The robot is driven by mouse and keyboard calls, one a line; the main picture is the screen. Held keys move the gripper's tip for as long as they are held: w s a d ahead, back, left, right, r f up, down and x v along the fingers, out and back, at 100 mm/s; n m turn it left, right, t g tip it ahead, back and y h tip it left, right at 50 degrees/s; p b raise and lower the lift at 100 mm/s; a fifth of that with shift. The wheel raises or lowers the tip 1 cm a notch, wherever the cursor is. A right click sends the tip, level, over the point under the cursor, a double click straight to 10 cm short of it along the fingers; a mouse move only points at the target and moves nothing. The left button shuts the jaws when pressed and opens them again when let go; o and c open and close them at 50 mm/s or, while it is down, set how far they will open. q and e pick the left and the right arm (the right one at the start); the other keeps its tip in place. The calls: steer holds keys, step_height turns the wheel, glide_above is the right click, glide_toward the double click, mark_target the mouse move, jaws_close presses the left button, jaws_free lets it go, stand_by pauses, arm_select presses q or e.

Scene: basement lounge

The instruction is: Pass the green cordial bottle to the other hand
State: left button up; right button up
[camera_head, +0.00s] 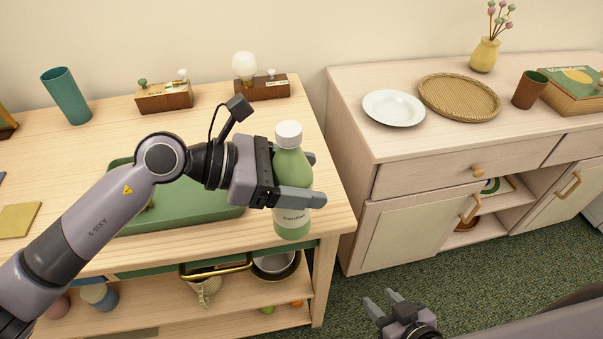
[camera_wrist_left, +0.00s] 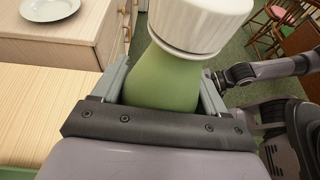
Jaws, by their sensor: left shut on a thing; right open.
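The green cordial bottle (camera_head: 291,165) has a white cap and a pale label. My left gripper (camera_head: 298,180) is shut on it, with one finger across the front of its body. The bottle is upright, in front of the right end of the wooden table; its base shows no support beneath it. In the left wrist view the bottle (camera_wrist_left: 165,78) stands between the fingers, its white cap towards the camera. My right gripper (camera_head: 394,305) is open and empty, low at the bottom of the head view, below and to the right of the bottle.
The wooden table (camera_head: 325,190) holds a green tray (camera_head: 190,205), a teal cup (camera_head: 66,95) and small wooden boxes. A pale cabinet (camera_head: 355,120) to the right carries a white plate (camera_head: 394,108), a woven tray (camera_head: 459,97) and a brown cup (camera_head: 530,90). Green carpet (camera_head: 345,300) lies open around my right gripper.

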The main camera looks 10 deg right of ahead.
arm_select(q)
steer(key=shift+r+n+t+y, duration=0.1)
steer(key=shift+n+t+y, duration=0.2)
steer(key=shift+n+t, duration=1.75)
steer(key=shift+n+t, duration=0.25)
steer(key=shift+t, duration=0.4)
steer(key=shift+a+r, duration=0.1)
steer(key=shift+a, duration=0.05)
